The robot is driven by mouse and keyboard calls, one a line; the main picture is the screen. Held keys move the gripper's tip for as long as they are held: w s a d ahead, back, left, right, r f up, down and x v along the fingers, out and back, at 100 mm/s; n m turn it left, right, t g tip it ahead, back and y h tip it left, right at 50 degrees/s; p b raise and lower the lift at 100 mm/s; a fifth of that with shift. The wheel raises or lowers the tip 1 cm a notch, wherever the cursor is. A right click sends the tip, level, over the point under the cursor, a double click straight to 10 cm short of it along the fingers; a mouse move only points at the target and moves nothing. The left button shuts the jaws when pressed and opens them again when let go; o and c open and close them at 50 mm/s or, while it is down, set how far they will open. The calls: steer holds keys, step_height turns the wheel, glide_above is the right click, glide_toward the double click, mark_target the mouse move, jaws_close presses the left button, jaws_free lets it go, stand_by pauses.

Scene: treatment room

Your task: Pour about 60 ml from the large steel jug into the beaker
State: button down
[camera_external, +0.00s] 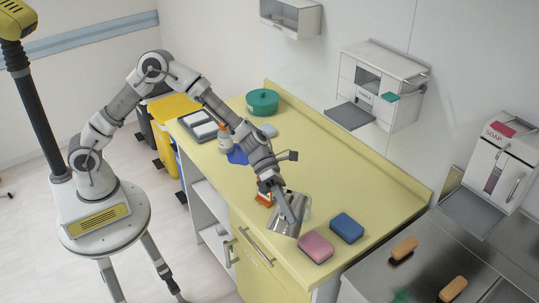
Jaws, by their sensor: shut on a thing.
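The steel jug (297,222) is at the front part of the yellow worktop. My gripper (287,208) is shut on it, at its left side. The jug looks tilted; whether its base touches the worktop I cannot tell. I cannot make out the beaker; the jug, gripper or arm may hide it. No liquid can be seen.
A pink sponge (316,247) and a blue sponge (346,228) lie just right of the jug. A small orange item (264,196) is behind my gripper. A white bottle (224,139), a green pot (263,102) and a tray (200,127) stand farther back. The worktop's right side (345,175) is clear.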

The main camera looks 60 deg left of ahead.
mark_target(284, 229)
steer(key=shift+s+d+r+m+t+y+p, duration=0.1)
steer(key=shift+s+d+m+t+y+p, duration=0.1)
steer(key=shift+s+m+t+y+p, duration=0.1)
steer(key=shift+s+d+f+m+t+y, duration=0.4)
steer(key=shift+s+f+m+t+y, duration=0.25)
steer(key=shift+f, duration=0.1)
steer(key=shift+s+d+f+m+t+y+b, duration=0.25)
steer(key=shift+s+d+f+t+y+b, duration=0.1)
steer(key=shift+s+f+b, duration=0.25)
steer(key=shift+s+d+f+m+t+y+b, duration=0.25)
steer(key=shift+s+f+m+t+y, duration=0.15)
steer(key=shift+f+t, duration=0.2)
steer(key=shift+s+d+f+m+t+y+b, duration=0.1)
steer(key=shift+s+d+f+m+t+y, duration=0.25)
steer(key=shift+f+t, duration=0.25)
steer(key=shift+s+d+f+m+t+y+b, duration=0.2)
steer(key=shift+s+f+m+t+y, duration=0.2)
steer(key=shift+f+t, duration=0.2)
